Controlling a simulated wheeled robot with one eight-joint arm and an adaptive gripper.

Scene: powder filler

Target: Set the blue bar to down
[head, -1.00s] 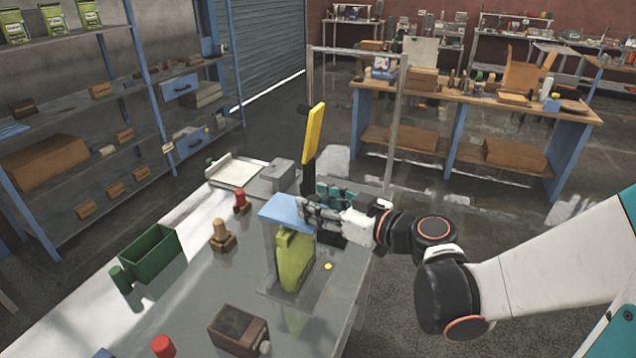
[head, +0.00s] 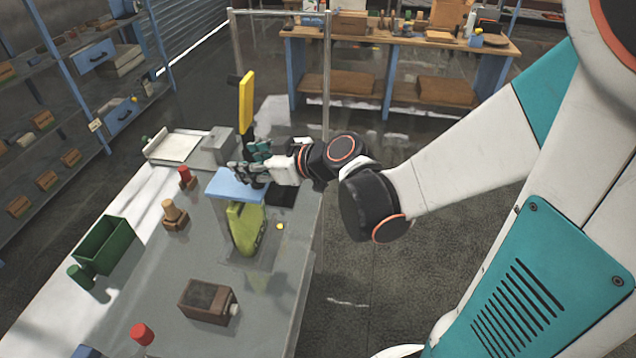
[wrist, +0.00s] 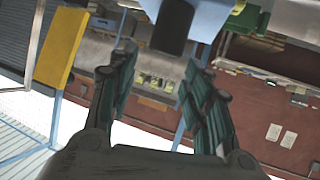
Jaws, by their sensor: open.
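The blue bar (head: 235,186) is a flat light-blue piece at the top of the powder filler, above a green bag (head: 246,228). It looks about level, and its far right part is partly covered by my gripper. My gripper (head: 245,168) is open and empty, pointing left at the bar's far edge; I cannot tell if it touches. In the wrist view, my open fingers (wrist: 161,60) have nothing between them. The blue bar (wrist: 208,14) shows at the top edge, close by, with a dark cylinder (wrist: 173,25) beside it.
On the table are a green bin (head: 103,243), a brown box (head: 207,300), a wooden stamp (head: 173,215) and red-topped pieces. A metal frame stands behind.

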